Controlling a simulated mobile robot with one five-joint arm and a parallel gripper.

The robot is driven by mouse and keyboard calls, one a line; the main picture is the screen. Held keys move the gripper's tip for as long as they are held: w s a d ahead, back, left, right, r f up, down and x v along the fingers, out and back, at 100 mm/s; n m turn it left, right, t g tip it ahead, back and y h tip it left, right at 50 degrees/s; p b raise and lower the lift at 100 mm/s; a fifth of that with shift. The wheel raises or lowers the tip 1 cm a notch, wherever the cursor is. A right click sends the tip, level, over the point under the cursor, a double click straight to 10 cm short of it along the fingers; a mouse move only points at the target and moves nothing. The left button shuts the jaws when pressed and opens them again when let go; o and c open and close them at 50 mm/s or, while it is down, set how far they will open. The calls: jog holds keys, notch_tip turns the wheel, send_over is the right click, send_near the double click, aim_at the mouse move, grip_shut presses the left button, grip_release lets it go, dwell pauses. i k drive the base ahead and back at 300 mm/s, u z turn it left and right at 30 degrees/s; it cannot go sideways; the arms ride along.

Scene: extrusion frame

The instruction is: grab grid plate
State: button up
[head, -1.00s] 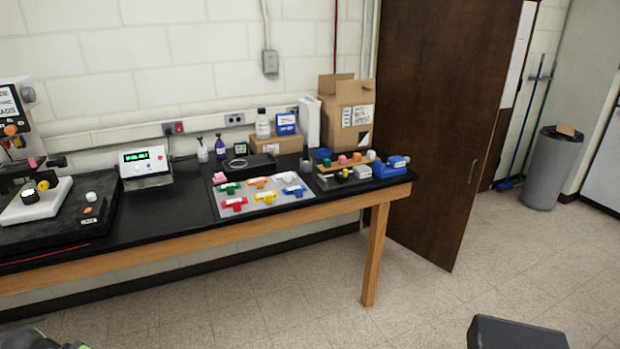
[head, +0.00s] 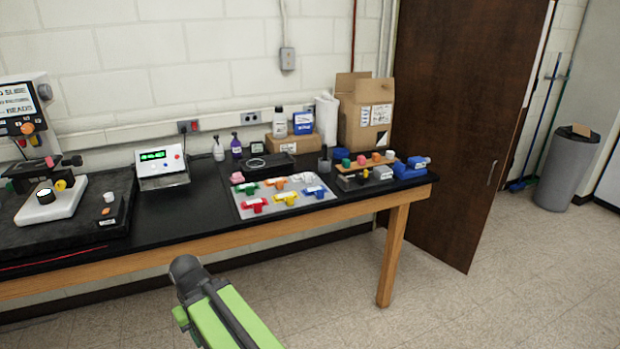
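I cannot pick out a grid plate for certain. A light grey flat plate (head: 300,206) lies on the black bench, right of centre, with several coloured T-shaped pieces on it; whether it bears a grid is too small to tell. My green and grey arm (head: 222,318) rises from the bottom edge in front of the bench, and its dark rounded end is below the bench's front edge, apart from everything on it. No gripper fingers show.
A microscope-like device (head: 45,200) stands at the left, beside a white display box (head: 160,166). Bottles, a cardboard box (head: 364,112) and a blue tool (head: 411,168) stand towards the right. Bare black bench lies between the display box and the plate. The floor in front is clear.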

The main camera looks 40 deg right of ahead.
aim_at(306, 177)
jog(key=u, duration=0.1)
jog(key=i, duration=1)
jog(key=z, duration=0.05)
